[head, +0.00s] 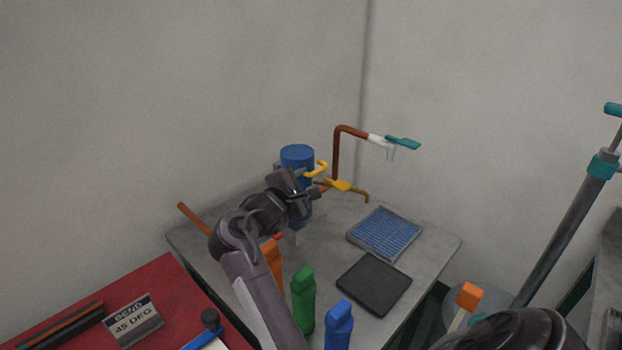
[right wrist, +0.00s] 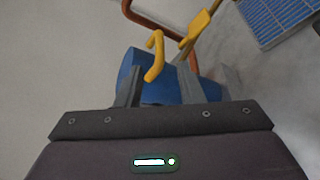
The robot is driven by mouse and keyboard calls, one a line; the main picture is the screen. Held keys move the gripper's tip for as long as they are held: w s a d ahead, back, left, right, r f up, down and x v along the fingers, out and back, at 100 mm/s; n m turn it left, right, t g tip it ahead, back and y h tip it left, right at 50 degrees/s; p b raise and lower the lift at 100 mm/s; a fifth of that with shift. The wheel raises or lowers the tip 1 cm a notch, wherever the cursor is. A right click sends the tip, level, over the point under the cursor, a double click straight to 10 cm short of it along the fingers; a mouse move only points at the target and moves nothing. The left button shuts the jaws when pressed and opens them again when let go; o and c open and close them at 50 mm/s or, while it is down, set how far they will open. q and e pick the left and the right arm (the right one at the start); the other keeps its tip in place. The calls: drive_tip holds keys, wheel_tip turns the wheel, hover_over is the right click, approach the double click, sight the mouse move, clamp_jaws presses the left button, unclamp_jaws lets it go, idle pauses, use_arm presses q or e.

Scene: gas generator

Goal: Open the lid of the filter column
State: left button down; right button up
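The filter column (head: 297,154) is a blue cylinder standing at the back of the grey table; my right arm hides much of its middle. My right gripper (head: 312,184) is in front of its right side. In the right wrist view, the blue column (right wrist: 165,90) lies beyond the two separated fingers (right wrist: 158,80). A yellow hooked handle (right wrist: 155,57) shows between the fingers, which are not closed on it; it also shows in the head view (head: 317,169). I cannot tell whether the fingers touch the column. My left gripper is not in view.
A copper pipe (head: 336,155) with a teal-handled valve (head: 403,142) rises right of the column; a yellow lever (head: 340,185) is close by. A red bench (head: 80,300) is left.

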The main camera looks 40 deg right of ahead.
sight(316, 173)
drive_tip(key=x, duration=0.7)
drive_tip(key=shift+d+p, duration=0.25)
drive_tip(key=shift+p, duration=0.15)
drive_tip(key=shift+s+r, duration=0.1)
clamp_jaws()
